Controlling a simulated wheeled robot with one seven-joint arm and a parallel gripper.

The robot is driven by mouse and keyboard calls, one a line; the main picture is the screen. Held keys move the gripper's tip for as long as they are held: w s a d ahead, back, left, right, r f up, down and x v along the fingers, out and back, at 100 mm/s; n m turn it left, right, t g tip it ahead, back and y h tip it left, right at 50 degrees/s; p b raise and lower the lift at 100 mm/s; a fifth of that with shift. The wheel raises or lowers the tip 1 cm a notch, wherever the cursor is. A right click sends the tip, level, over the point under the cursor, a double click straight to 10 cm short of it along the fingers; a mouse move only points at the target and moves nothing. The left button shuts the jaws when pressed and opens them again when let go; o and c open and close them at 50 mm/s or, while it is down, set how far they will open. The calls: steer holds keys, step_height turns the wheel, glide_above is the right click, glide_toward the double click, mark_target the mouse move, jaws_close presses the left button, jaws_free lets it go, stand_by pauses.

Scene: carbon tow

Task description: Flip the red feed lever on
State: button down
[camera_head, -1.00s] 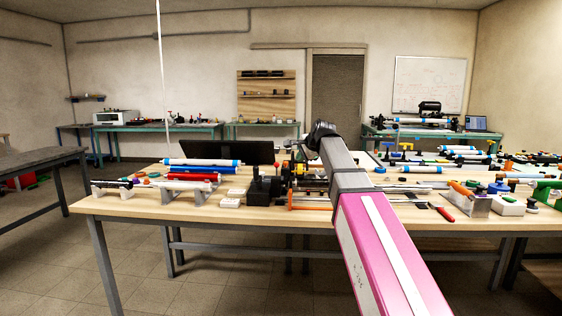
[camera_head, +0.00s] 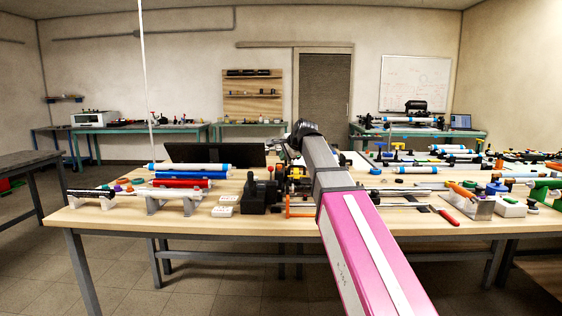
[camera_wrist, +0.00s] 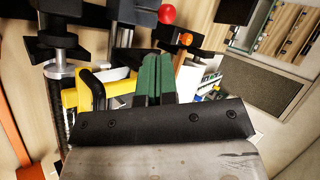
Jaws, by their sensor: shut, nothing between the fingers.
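A red ball knob (camera_head: 270,168), apparently the feed lever's, stands above a black block (camera_head: 258,192) near the table's front edge, left of my arm. In the wrist view a red ball (camera_wrist: 167,14) shows at the top, beyond the fingertips and slightly right of them. Its stem and the lever's position are not clear. My gripper's green fingers (camera_wrist: 154,62) are closed together and empty, apart from the red ball in the picture. In the head view my arm and black wrist hide the fingers.
In the wrist view a black clamp on a metal post (camera_wrist: 60,68), a yellow part (camera_wrist: 120,92) and an orange knob (camera_wrist: 186,38) crowd around the fingers. White boxes (camera_head: 223,210) and blue-capped rolls (camera_head: 190,167) lie left on the wooden table (camera_head: 120,222).

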glide_above(271, 176)
steer(key=s+d, duration=0.2)
steer(key=s, duration=0.1)
step_height(271, 176, down, 6)
steer(key=shift+w+d, duration=0.1)
steer(key=shift+w, duration=0.05)
steer(key=shift+w, duration=0.1)
steer(key=w+m+g, duration=0.1)
steer(key=w+g, duration=0.4)
steer(key=shift+w+r, duration=0.2)
steer(key=shift+w+d+f, duration=0.1)
steer(key=shift+w+f, duration=0.1)
steer(key=shift+w, duration=0.15)
steer(key=shift+s, duration=0.2)
steer(key=shift+s+f, duration=0.2)
steer(key=shift+s, duration=0.5)
